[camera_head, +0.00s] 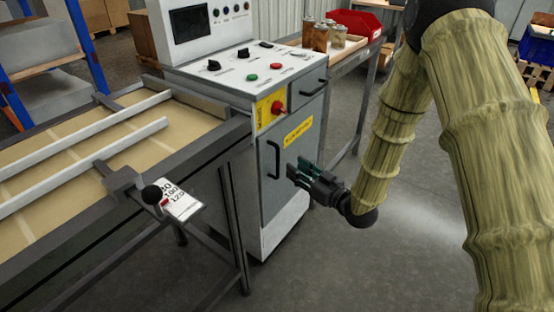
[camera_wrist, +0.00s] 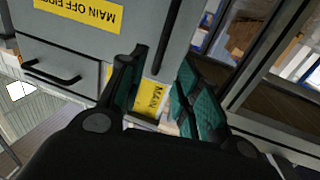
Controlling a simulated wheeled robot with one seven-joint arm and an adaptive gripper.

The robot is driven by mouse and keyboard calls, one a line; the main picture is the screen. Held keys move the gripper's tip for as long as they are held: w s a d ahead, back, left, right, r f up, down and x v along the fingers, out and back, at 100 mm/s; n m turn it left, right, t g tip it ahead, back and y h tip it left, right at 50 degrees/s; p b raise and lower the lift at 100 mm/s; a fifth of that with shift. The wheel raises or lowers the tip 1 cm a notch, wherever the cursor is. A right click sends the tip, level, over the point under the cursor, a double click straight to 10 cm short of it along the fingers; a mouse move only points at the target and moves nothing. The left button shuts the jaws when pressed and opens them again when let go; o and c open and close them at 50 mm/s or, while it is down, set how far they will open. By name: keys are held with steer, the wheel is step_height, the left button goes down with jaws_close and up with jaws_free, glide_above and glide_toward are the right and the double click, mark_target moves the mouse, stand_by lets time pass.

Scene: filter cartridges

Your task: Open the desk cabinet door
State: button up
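The grey desk cabinet door (camera_head: 287,175) is closed on the front of the control cabinet, with a dark vertical bar handle (camera_head: 272,160) near its left edge. My gripper (camera_head: 294,172) is just right of the handle in the head view, fingers pointing at the door. In the wrist view the picture is roughly upside down. There the door handle (camera_wrist: 168,35) is a dark bar beyond the fingertips. My gripper (camera_wrist: 160,66) is open, its teal-padded fingers apart with nothing between them. I see no contact with the handle; the exact gap cannot be told.
A drawer handle (camera_head: 313,88) sits above the door, and also shows in the wrist view (camera_wrist: 50,75). A red knob (camera_head: 278,107) is on a yellow panel. A conveyor table (camera_head: 120,140) with a hanging tag (camera_head: 180,203) stands left. The floor (camera_head: 370,250) right of the cabinet is clear.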

glide_above(277, 175)
steer(key=shift+w, duration=0.4)
steer(key=shift+f, duration=0.1)
steer(key=shift+c, duration=0.3)
steer(key=shift+d, duration=0.1)
jaws_close()
